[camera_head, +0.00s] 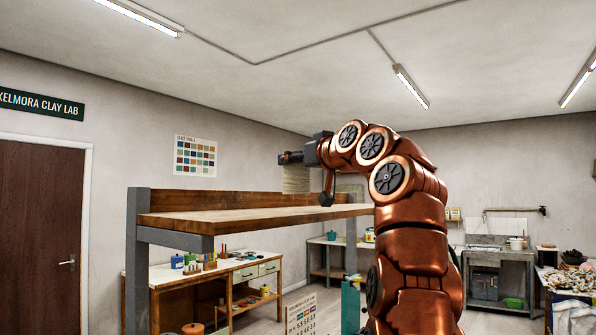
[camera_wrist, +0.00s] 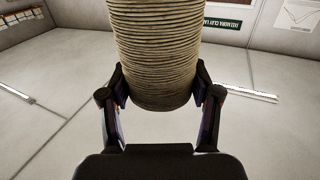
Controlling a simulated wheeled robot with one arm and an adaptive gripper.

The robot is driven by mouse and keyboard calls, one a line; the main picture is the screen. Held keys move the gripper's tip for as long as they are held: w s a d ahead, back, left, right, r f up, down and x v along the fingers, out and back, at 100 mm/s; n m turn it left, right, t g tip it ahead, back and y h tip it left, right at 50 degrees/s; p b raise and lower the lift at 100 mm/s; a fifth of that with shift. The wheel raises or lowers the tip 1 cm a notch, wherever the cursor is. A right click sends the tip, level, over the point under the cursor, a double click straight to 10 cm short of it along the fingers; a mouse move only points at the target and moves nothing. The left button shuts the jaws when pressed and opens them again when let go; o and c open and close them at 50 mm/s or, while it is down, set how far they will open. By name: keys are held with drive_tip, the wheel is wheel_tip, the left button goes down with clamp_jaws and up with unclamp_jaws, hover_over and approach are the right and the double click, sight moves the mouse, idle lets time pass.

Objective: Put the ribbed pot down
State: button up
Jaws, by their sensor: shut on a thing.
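The ribbed pot (camera_wrist: 155,45) is a beige cylinder with fine horizontal ridges. In the wrist view it stands between the two dark fingers of my gripper (camera_wrist: 160,84), which are shut on it near one end. In the head view the pot (camera_head: 296,179) shows small and pale under the dark end of my arm, over the raised wooden worktop (camera_head: 235,215). Its lower end is near the worktop's back board. I cannot tell whether it touches the wood or hangs above it.
The worktop has grey posts and a wooden back board (camera_head: 220,200); its visible surface looks bare. A lower wooden bench (camera_head: 215,272) with small pots and tools stands behind it. A brown door (camera_head: 40,235) is at the left. A sink unit (camera_head: 487,265) is at the back right.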

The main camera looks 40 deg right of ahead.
sight(297, 175)
drive_tip(key=shift+w+d+f, duration=0.1)
drive_tip(key=shift+w+d, duration=0.2)
drive_tip(key=shift+w, duration=0.25)
wheel_tip(297, 175, down, 4)
drive_tip(key=b, duration=0.3)
drive_tip(key=shift+r, duration=0.25)
drive_tip(key=shift+f+b, duration=0.2)
drive_tip(key=shift+b, duration=0.1)
drive_tip(key=o, duration=1.2)
drive_tip(key=shift+r, duration=0.1)
drive_tip(key=shift+r, duration=0.1)
drive_tip(key=shift+r+p, duration=0.15)
drive_tip(key=shift+p, duration=0.2)
drive_tip(key=s+b, duration=0.1)
drive_tip(key=s, duration=0.3)
drive_tip(key=s+b, duration=0.1)
drive_tip(key=s, duration=0.3)
drive_tip(key=s+b, duration=0.2)
drive_tip(key=s, duration=0.2)
drive_tip(key=shift+a, duration=0.35)
